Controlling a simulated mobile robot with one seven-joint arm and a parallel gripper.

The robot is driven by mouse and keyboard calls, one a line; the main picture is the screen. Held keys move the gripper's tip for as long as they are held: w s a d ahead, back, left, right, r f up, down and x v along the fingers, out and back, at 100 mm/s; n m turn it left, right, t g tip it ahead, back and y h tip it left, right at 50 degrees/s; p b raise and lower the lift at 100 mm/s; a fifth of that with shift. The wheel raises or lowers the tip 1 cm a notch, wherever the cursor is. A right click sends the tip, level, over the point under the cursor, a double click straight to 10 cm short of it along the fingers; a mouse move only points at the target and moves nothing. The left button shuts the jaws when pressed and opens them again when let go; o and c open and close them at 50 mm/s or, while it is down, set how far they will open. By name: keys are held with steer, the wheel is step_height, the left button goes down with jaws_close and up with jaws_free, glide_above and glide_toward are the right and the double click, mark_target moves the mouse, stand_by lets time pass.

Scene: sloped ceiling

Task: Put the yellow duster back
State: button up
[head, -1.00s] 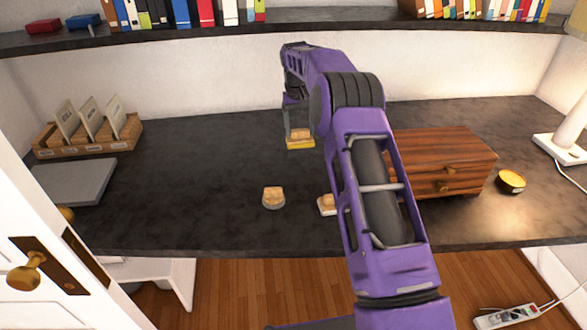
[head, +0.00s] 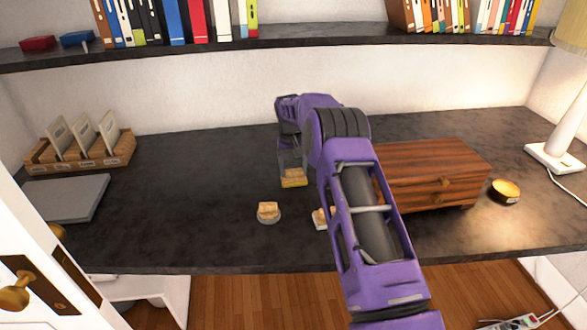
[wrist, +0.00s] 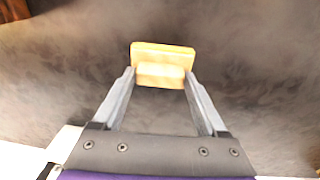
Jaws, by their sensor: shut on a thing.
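The yellow duster (head: 293,181), a yellow block with a pale wooden handle, is between the fingers of my gripper (head: 291,165). In the wrist view the duster (wrist: 163,50) shows ahead of the fingers, with its handle between the tips of my gripper (wrist: 160,75). It is over the dark desk (head: 190,180), behind two similar dusters; I cannot tell whether it touches the desk. One of these, a grey-based duster (head: 268,213), stands to the front left. The other, a pale-based duster (head: 319,218), is partly hidden by my arm.
A wooden drawer box (head: 430,175) stands right of my arm, with a yellow-topped round tin (head: 505,190) and a white lamp (head: 555,155) beyond. A card rack (head: 80,150) and closed laptop (head: 65,198) are at left. A bookshelf (head: 290,38) hangs above. The left-middle desk is clear.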

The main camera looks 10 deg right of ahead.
mark_target(292, 181)
steer(key=shift+f, duration=0.15)
steer(key=o, duration=1.4)
steer(key=r, duration=0.8)
steer(key=s+r, duration=0.1)
steer(key=r, duration=0.3)
steer(key=shift+s+a+r, duration=0.1)
steer(key=shift+a, duration=0.3)
